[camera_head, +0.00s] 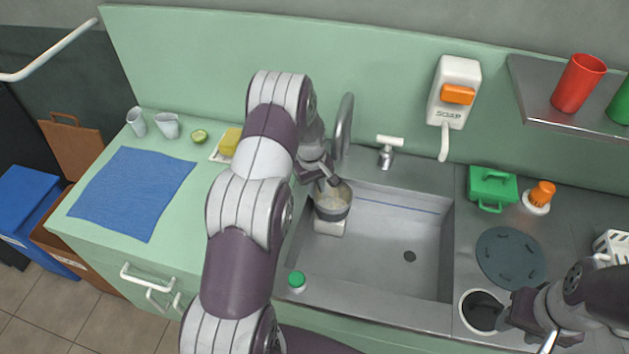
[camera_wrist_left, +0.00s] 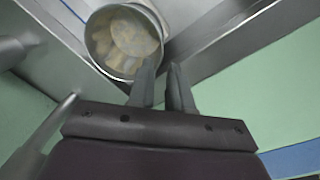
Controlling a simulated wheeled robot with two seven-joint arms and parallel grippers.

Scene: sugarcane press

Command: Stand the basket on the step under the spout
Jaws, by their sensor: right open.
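The basket (camera_head: 333,208) is a grey round pot-shaped vessel with pale contents, at the left end of the sink. It appears upright over a small pale step (camera_head: 328,228); its contact with the step is hidden. The curved spout (camera_head: 345,125) stands behind it. My left gripper (camera_head: 326,180) is at the basket's back rim. In the left wrist view, the basket (camera_wrist_left: 125,42) is beside the narrowly spaced fingertips (camera_wrist_left: 163,66), one overlapping its rim; whether they grip it is unclear. My right gripper (camera_head: 530,325) is open at the lower right, near the round counter hole, away from the basket.
The sink floor (camera_head: 375,250) right of the basket is clear. A green-capped container (camera_head: 297,281) stands at the sink's front left edge. A tap handle (camera_head: 388,152) and soap dispenser (camera_head: 455,90) are behind. A blue cloth (camera_head: 130,190) lies on the left counter.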

